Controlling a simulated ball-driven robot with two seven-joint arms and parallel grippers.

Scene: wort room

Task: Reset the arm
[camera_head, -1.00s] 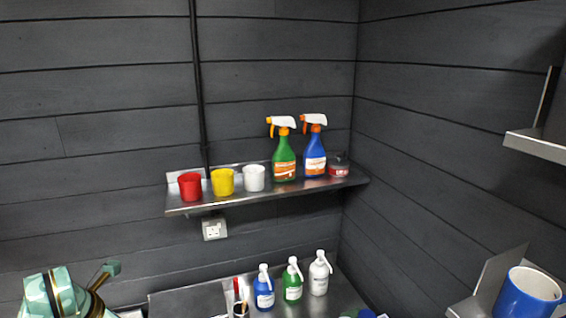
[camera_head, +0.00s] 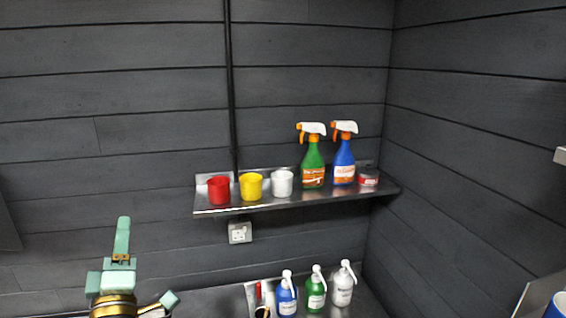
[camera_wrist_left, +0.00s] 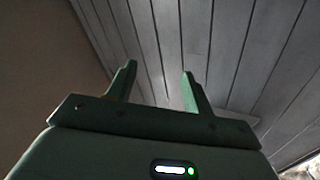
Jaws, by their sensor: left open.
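My left gripper (camera_head: 123,232) is mint green and stands at the lower left of the head view, pointing up, in front of the dark wall. It is seen nearly edge-on there. In the left wrist view my left gripper (camera_wrist_left: 159,78) shows two fingers spread apart with nothing between them. It is open and empty, facing a grey plank surface. My right gripper is in neither view.
A metal wall shelf (camera_head: 240,207) holds red, yellow and white cups, two spray bottles and a small jar. Below, a counter (camera_head: 372,305) carries several bottles (camera_head: 316,290). A blue mug (camera_head: 557,306) is cut off at lower right. The wall around my left gripper is clear.

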